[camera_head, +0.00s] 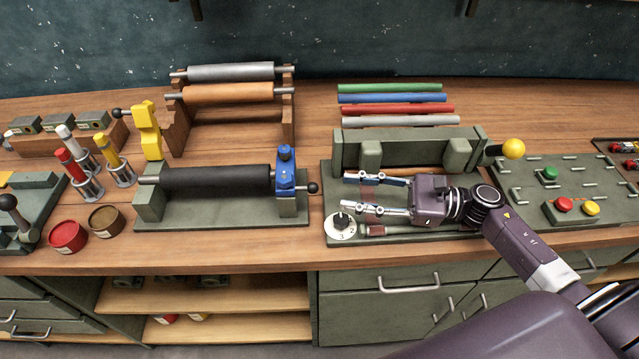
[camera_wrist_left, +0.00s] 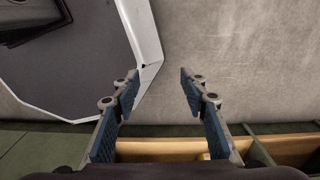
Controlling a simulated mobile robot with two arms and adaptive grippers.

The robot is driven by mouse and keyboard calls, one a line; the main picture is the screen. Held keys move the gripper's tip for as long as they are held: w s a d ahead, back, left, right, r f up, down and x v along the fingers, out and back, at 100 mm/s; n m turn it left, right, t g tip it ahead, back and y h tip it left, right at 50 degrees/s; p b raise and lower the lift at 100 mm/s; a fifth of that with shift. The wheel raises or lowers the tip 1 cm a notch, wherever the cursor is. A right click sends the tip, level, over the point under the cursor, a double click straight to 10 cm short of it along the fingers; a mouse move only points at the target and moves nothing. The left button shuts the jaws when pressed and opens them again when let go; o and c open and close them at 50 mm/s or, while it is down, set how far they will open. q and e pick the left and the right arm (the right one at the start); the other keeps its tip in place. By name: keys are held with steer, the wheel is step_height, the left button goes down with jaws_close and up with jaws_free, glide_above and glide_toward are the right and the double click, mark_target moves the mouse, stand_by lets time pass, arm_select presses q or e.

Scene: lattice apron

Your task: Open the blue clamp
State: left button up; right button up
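The blue clamp (camera_head: 286,172) stands over the right end of a black roller (camera_head: 216,179) on a green stand. A black ball knob (camera_head: 313,188) sticks out at its right side. My right gripper (camera_head: 346,193) is open and empty, to the right of the clamp and apart from it, over a green press base. Its fingers point left towards the clamp. My left gripper (camera_wrist_left: 155,88) is open and empty in the left wrist view, with grey floor and the cabinet front beyond it. It is not in the head view.
A yellow clamp (camera_head: 147,130) stands open at the left of a rack with spare rollers (camera_head: 230,93). A white dial (camera_head: 340,226) sits below my right gripper. Ink tubes (camera_head: 106,152) and tins (camera_head: 68,236) stand at left. Coloured rods (camera_head: 392,98) lie behind the press.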

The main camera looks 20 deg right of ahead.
steer(key=p+x, duration=0.3)
steer(key=x, duration=0.3)
steer(key=shift+a+r, duration=0.15)
steer(key=shift+r, duration=0.05)
steer(key=shift+w+a+f, duration=0.1)
steer(key=shift+w+a, duration=0.15)
steer(key=shift+a, duration=0.1)
steer(key=shift+w+a, duration=0.1)
steer(key=shift+a, duration=0.05)
steer(key=shift+f, duration=0.1)
steer(key=c, duration=0.8)
arm_select(q)
steer(key=w+r, duration=0.1)
steer(key=r, duration=0.1)
steer(key=w+r, duration=0.1)
steer(key=w, duration=0.1)
steer(key=shift+d+r, duration=0.1)
steer(key=shift+r, duration=0.25)
arm_select(e)
jaws_close()
arm_select(q)
steer(key=shift+w, duration=0.15)
